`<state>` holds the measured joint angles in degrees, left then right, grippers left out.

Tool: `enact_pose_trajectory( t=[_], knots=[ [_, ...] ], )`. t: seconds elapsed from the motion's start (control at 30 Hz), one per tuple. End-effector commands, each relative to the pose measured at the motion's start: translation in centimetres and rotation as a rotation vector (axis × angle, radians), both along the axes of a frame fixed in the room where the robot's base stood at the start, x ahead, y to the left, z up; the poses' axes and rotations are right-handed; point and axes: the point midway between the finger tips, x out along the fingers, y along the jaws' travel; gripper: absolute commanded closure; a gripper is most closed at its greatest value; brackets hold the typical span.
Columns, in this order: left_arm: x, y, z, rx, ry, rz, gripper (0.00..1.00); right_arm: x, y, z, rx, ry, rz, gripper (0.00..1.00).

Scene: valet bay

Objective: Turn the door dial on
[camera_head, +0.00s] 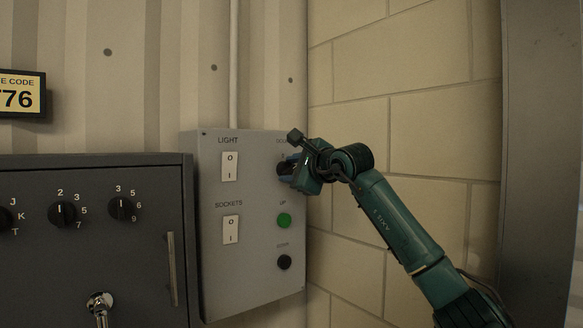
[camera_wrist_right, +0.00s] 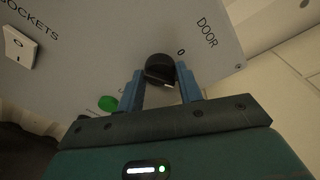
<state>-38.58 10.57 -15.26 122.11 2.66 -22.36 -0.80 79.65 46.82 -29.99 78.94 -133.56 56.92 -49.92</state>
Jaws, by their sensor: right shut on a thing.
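The door dial (camera_wrist_right: 158,66) is a round black knob on the grey control panel (camera_head: 250,280), below the word DOOR in the head view. In the right wrist view a small 0 is printed beside it. My right gripper (camera_head: 285,169) reaches the panel's upper right from the right. Its blue fingers stand on both sides of the dial in the wrist view, shut on it. My left gripper is not in view.
The panel also carries a LIGHT switch (camera_head: 230,166), a SOCKETS switch (camera_head: 231,230), a green button (camera_head: 284,220) and a black button (camera_head: 285,262) below the dial. A dark cabinet (camera_head: 90,260) with dials stands at left. A block wall (camera_head: 430,130) is close on the right.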

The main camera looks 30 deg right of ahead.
Motion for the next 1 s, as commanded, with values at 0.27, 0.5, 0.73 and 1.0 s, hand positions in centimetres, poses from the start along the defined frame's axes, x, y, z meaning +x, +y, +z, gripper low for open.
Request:
enact_pose_trajectory(
  t=[0.27,0.5,0.73,1.0],
  knots=[
    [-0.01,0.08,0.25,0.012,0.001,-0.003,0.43,-0.05,-0.26,0.29,0.244,0.014,-0.003,0.87],
    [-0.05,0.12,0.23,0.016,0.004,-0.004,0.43,-0.03,-0.30,0.22,0.399,0.027,-0.003,0.87],
    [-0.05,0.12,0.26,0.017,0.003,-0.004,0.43,-0.02,-0.32,0.18,0.483,0.033,-0.002,0.87],
    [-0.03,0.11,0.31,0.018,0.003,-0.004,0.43,-0.03,-0.32,0.17,0.514,0.036,-0.001,0.87]
  ],
)
